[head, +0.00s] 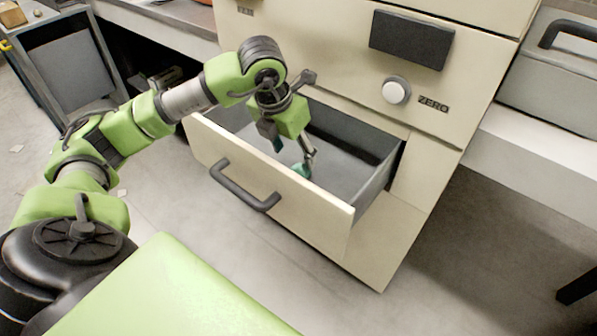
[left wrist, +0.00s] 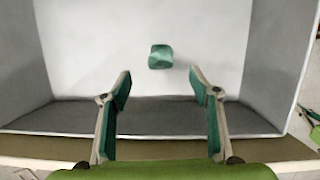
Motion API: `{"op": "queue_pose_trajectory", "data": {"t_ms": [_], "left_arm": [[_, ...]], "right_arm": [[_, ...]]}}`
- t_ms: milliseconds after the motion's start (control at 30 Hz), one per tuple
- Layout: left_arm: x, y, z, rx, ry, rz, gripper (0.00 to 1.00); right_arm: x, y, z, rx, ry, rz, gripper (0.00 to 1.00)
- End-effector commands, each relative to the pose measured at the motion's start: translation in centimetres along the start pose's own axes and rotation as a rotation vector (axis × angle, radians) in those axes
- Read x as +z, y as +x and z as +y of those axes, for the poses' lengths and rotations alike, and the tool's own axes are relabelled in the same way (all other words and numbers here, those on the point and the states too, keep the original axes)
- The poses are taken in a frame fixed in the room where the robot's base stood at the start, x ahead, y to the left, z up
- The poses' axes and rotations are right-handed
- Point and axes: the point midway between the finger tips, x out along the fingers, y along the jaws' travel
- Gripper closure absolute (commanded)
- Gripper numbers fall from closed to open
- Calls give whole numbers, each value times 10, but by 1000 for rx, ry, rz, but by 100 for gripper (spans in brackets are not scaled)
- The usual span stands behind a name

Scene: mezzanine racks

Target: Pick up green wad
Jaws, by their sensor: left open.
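The green wad (left wrist: 161,57) is a small, rounded teal-green lump on the pale floor of the open drawer, as the left wrist view shows. It lies just beyond and nearly centred between the two fingertips of my left gripper (left wrist: 160,82), apart from both. The left gripper is open and empty, with teal pads on its fingers. In the head view the left gripper (head: 290,160) points down into the drawer (head: 272,212). A teal patch shows at its fingertips there; I cannot tell whether it is wad or finger pad.
The drawer's front panel with a dark handle (head: 243,187) and its grey side walls surround the gripper. The cream cabinet (head: 450,100) rises behind, with a round knob (head: 396,90) marked ZERO. A grey case (head: 555,75) stands on a shelf at right.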

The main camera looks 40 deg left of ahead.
Motion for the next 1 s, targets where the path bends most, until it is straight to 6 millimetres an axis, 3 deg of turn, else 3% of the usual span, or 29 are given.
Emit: {"op": "queue_pose_trajectory", "data": {"t_ms": [100, 333, 600, 900, 1000], "left_arm": [[-1, 19, 0, -1, -1, 2, 44], [0, 35, 0, -1, -1, 1, 44], [-1, 73, 0, -1, 0, 1, 44], [0, 78, 0, 0, 0, 0, 44], [0, 78, 0, 0, 0, -1, 67]], "right_arm": [[-1, -10, 0, 1, 1, 6, 100], [-2, -20, 1, 2, 1, 10, 100], [-4, -46, 2, 4, 3, 25, 100], [-3, -51, 2, 4, 3, 25, 100], [-3, -51, 2, 5, 3, 25, 100]]}}
